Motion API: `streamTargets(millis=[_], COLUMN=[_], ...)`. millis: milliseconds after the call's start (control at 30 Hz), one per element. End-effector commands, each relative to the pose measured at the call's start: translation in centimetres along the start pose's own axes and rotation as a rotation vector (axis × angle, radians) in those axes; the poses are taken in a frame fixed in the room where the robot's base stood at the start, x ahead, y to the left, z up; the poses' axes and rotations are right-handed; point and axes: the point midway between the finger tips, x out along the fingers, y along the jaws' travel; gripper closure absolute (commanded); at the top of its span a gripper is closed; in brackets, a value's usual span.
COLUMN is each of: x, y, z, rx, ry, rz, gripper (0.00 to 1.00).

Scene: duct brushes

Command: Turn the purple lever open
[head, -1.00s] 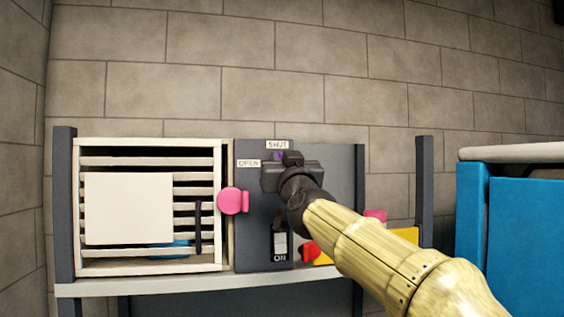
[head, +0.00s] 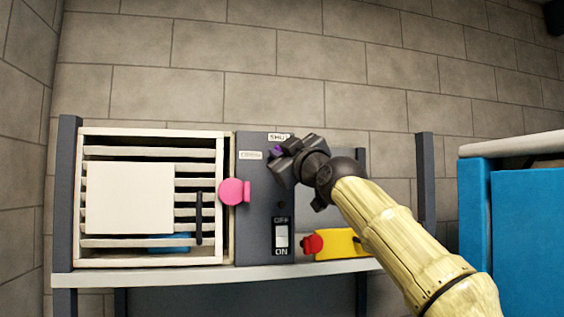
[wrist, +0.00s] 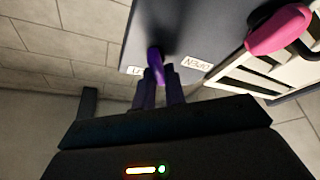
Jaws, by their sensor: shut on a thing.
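The purple lever (head: 277,150) is on the dark grey panel (head: 255,205), close to the SHUT label (head: 279,137) and the OPEN label (head: 251,155). My gripper (head: 276,155) is at the lever and covers most of it in the head view. In the wrist view the lever (wrist: 156,64) stands between the two fingers of my gripper (wrist: 161,82), which are shut on it. There the SHUT label (wrist: 135,71) is partly hidden on one side of the lever, and the OPEN label (wrist: 196,63) is clear on the other. The lever's exact angle is hard to tell.
Left of the panel is a white slatted vent (head: 150,255) with a pink knob (head: 234,192) at its edge. Below the lever are an ON/OFF switch (head: 281,237) and a yellow and red object (head: 335,244). A blue cabinet (head: 530,230) stands at the right.

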Motion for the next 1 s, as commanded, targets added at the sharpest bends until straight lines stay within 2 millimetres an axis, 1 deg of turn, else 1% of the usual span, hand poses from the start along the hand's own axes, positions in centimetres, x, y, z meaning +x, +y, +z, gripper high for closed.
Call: streamTargets(millis=[33,700,1000], x=[0.13,0.18,0.08], y=[-0.19,-0.30,-0.48], z=[0.62,0.36,0.46], rx=[-0.039,-0.622,-0.803], ry=[-0.008,-0.008,-0.006], rz=[-0.024,-0.270,-0.345], gripper=[1.00,1.00,1.00])
